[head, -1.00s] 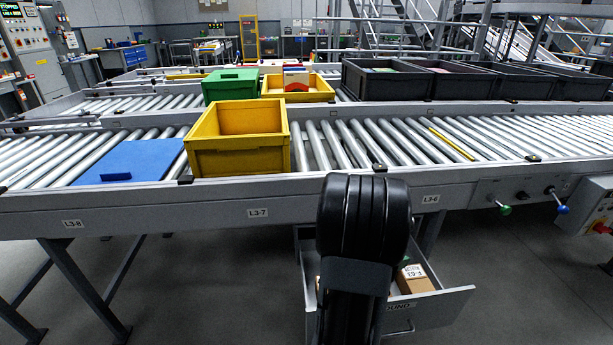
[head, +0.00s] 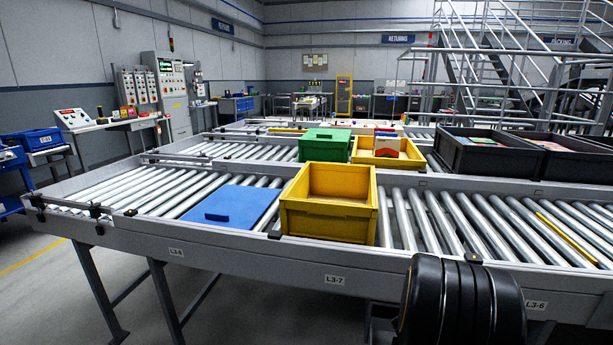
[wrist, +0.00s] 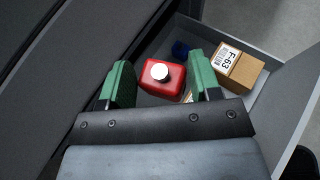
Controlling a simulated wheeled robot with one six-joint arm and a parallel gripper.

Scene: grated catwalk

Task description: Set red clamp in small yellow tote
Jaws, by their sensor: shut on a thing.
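In the wrist view my gripper (wrist: 161,72) has its green fingers on either side of a red block-like thing with a round white knob, which I take as the red clamp (wrist: 150,83). The gripper is shut on it, above an open grey drawer (wrist: 285,108). In the head view an empty-looking yellow tote (head: 324,222) stands on the front roller conveyor. A lower yellow tote (head: 368,158), with red, white and blue items in it, stands on the conveyor behind. I cannot tell for sure which one is the small tote. My gripper is not in the head view.
The drawer holds a cardboard box (wrist: 240,70) labelled F-63 and a dark blue item (wrist: 180,48). A blue panel (head: 232,206) lies left of the front tote. A green tote (head: 325,145) and dark crates (head: 483,155) stand behind. Rollers right of the front tote are mostly clear.

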